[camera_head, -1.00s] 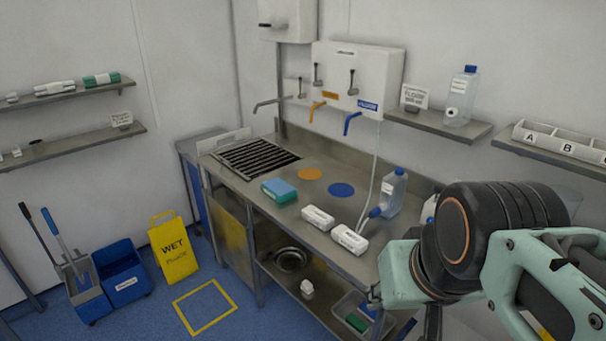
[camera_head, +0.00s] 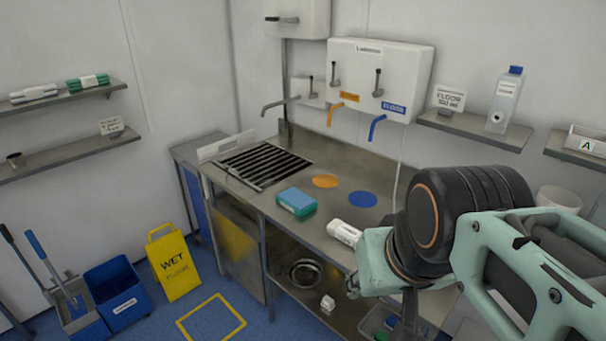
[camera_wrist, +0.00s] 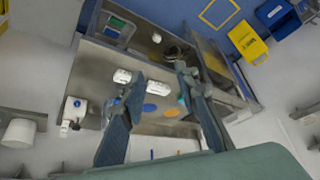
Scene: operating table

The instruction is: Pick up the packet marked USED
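Two white packets lie on the steel worktop. In the wrist view they are the left one (camera_wrist: 122,75) and the right one (camera_wrist: 152,87). In the head view one packet (camera_head: 344,232) shows just left of my arm; my arm covers the other. Their print is too small to read, so I cannot tell which is marked USED. My gripper (camera_wrist: 160,75) is open and empty in the wrist view, with its two fingers spread and the right packet showing between them. I cannot tell its height above the worktop.
A blue and teal sponge-like block (camera_head: 296,201) lies left of the packets, near an orange disc (camera_head: 325,181) and a blue disc (camera_head: 363,199). A blue-capped bottle (camera_wrist: 75,108) stands on the worktop. Taps (camera_head: 376,127) and a shelf (camera_head: 474,130) jut from the wall behind.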

